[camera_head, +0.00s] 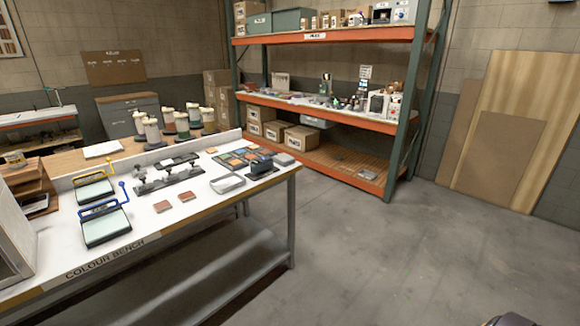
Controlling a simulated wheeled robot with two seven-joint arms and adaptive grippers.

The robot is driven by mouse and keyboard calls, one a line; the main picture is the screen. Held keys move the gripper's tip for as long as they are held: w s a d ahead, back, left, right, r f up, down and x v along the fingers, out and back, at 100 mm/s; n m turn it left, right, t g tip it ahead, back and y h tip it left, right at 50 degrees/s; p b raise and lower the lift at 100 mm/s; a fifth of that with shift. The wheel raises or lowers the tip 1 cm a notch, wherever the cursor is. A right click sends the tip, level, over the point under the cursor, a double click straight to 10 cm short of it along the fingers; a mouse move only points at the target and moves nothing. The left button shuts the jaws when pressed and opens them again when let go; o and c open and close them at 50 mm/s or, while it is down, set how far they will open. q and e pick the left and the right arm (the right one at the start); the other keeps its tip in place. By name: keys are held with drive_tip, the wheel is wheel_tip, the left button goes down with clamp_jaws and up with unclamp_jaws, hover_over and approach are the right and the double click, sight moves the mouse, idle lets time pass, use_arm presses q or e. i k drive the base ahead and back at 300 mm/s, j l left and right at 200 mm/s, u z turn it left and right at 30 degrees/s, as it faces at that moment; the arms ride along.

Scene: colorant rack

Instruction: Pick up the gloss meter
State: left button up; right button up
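I cannot tell for certain which item is the gloss meter. A small dark box-shaped device (262,167) sits near the right end of the white colour bench (150,232). A small grey block (284,159) lies just right of it, near the bench's corner. Neither of my grippers shows in the head view. Only a dark rounded piece, probably part of me, shows at the bottom right edge.
On the bench are a metal tray (227,183), a colour card set (241,157), two brown tiles (187,196), a black stand (166,179) and blue- and yellow-handled frames. An orange shelf rack (322,114) stands behind. The concrete floor (400,255) right of the bench is clear.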

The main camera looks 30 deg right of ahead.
sight(259, 166)
drive_tip(key=z, duration=0.8)
drive_tip(key=i+l, duration=0.1)
drive_tip(key=i, duration=0.3)
drive_tip(key=i+l, duration=0.15)
drive_tip(key=i, duration=0.3)
drive_tip(key=i+l+u, duration=0.1)
drive_tip(key=i, duration=0.3)
